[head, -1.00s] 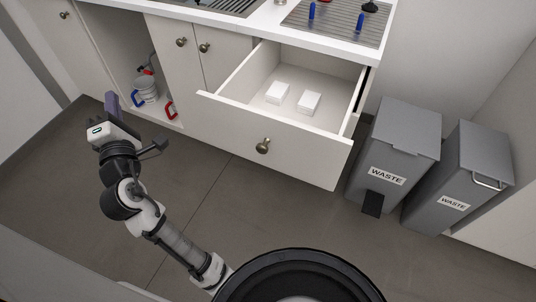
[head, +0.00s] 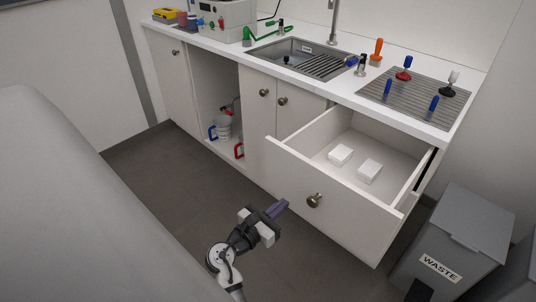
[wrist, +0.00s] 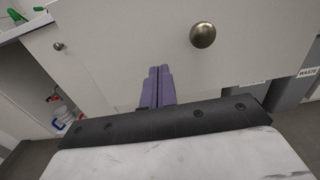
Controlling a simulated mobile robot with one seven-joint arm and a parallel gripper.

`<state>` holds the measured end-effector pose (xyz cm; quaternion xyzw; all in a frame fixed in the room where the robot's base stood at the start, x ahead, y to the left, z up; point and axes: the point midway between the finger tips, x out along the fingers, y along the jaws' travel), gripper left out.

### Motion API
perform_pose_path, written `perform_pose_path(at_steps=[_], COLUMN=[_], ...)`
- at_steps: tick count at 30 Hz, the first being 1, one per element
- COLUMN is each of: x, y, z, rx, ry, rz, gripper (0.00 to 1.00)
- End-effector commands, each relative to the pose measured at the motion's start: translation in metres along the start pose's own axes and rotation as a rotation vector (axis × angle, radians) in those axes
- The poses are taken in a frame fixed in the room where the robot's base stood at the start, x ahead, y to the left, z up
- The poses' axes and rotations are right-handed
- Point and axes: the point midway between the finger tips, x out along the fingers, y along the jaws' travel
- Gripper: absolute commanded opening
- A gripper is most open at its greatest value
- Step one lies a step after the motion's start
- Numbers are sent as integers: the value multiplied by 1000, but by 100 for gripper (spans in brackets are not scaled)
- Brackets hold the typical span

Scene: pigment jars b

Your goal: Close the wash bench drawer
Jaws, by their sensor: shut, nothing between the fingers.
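The wash bench drawer (head: 345,211) stands pulled out at the right end of the bench, with two white blocks (head: 355,163) inside. Its round brass knob (head: 314,200) is in the middle of the drawer front. The knob also shows in the wrist view (wrist: 203,35), at the upper right. My gripper (head: 282,207) is in front of the drawer, left of the knob in the head view. Its purple fingers are shut together and empty; in the wrist view (wrist: 157,70) they point at the pale drawer front, below and left of the knob. I cannot tell whether they touch it.
A grey waste bin (head: 452,240) stands right of the drawer. An open cupboard bay with jugs (head: 222,127) is at the left. The worktop holds a sink (head: 305,60) and a ribbed drainer with stoppers (head: 415,95). Dark floor (head: 165,175) is clear left of my gripper.

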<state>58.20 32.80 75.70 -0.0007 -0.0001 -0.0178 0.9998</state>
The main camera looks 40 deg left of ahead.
Motion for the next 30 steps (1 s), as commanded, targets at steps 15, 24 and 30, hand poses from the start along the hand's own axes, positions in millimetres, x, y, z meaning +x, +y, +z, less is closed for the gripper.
perform_pose_path(at_steps=[15, 24, 30], x=[60, 61, 69], y=[0, 0, 0], z=[0, 0, 1], rx=[1, 2, 1], ry=[-1, -1, -1], rz=[2, 2, 0], gripper=[0, 0, 0])
